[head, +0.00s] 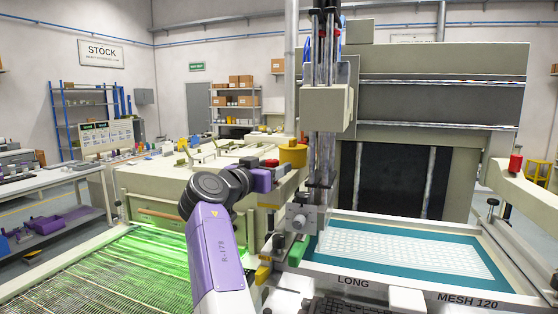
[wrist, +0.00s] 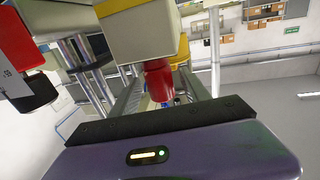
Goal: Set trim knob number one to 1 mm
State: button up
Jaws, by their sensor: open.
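My gripper (head: 276,172) is at the end of my purple arm, near the centre of the head view, beside a yellow cylinder. Its purple housing (wrist: 180,155) with a black edge fills the bottom of the wrist view; its fingertips are hard to make out. A red and black cylindrical part (wrist: 22,62) with small pale marks is at the wrist view's left edge. A red cylinder (wrist: 158,78) sits against a cream block near the middle. A round silver knob (head: 299,221) shows on a grey block of the press carriage. No number is legible, so I cannot tell which is trim knob one.
The yellow cylinder (head: 293,154) stands close behind my gripper. The upright carriage column (head: 325,160) is just right. A teal-framed screen (head: 400,250) lies at the lower right, and a green-lit mesh bed (head: 130,260) at the lower left. A cream cabinet (head: 160,195) is behind.

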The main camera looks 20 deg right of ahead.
aim_at(278, 164)
jog(key=shift+p+x, duration=0.4)
jog(key=shift+x, duration=1.25)
jog(key=shift+a, duration=0.1)
grip_shut()
